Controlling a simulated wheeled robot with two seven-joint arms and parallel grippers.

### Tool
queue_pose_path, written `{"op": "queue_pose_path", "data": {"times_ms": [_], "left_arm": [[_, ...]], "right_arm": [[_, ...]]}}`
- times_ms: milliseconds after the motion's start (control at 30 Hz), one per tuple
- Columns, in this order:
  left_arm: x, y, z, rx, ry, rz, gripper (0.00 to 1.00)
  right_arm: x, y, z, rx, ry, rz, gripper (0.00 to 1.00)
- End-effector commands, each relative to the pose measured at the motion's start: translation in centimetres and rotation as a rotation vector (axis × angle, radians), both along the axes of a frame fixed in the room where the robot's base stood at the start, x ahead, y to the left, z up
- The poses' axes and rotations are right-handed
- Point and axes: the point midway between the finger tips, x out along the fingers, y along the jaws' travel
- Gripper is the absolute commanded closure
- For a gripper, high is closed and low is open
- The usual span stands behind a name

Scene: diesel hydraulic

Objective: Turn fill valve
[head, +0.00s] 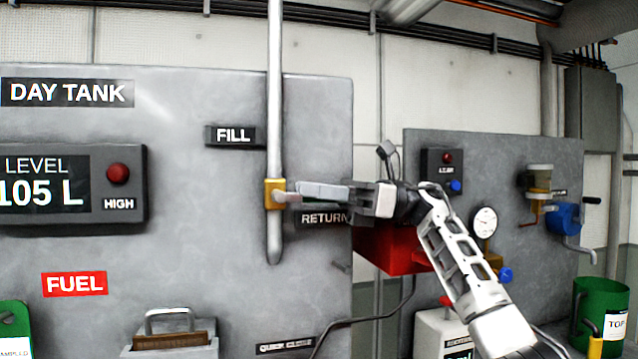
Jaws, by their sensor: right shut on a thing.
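The fill valve (275,194) is a yellow-brass body on a vertical grey pipe (274,90), just below and right of the black FILL label (233,135). My right gripper (300,195) reaches in from the right, its fingers pointing left at the valve. It is shut on the valve's handle, which is mostly hidden between the fingers. A small grey piece shows at the fingertips by the brass body. My left gripper is not in view.
The DAY TANK panel (190,110) carries a level display (45,183) reading 105 L and a red HIGH lamp (118,173). A RETURN label (322,217) lies just below my gripper. A red box (385,250) and a gauge (485,222) stand right.

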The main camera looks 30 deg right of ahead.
Motion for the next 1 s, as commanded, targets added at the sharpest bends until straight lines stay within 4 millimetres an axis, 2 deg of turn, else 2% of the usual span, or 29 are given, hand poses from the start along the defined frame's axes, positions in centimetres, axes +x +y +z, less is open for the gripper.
{"op": "queue_pose_path", "data": {"times_ms": [300, 333, 400, 733, 867, 933, 1000], "left_arm": [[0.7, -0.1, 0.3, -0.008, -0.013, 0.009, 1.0], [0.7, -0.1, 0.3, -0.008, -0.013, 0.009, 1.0], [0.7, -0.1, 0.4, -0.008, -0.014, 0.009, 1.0], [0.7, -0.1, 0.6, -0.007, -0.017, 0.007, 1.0], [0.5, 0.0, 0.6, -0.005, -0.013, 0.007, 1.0], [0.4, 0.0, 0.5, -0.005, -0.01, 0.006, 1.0], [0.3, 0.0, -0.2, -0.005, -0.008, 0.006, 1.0]], "right_arm": [[0.0, 0.1, -0.1, 0.003, -0.001, 0.004, 1.0], [0.0, 0.1, -0.1, 0.003, -0.001, 0.004, 0.81], [0.0, 0.1, -0.1, 0.003, 0.0, 0.003, 0.67], [0.0, 0.1, 0.3, 0.002, -0.001, 0.003, 0.67], [0.0, 0.1, 1.9, 0.003, -0.004, 0.003, 0.67], [0.0, 0.0, 3.4, 0.004, -0.005, 0.002, 0.67], [-1.1, 0.5, 4.2, -0.002, -0.009, 0.004, 0.67]]}}
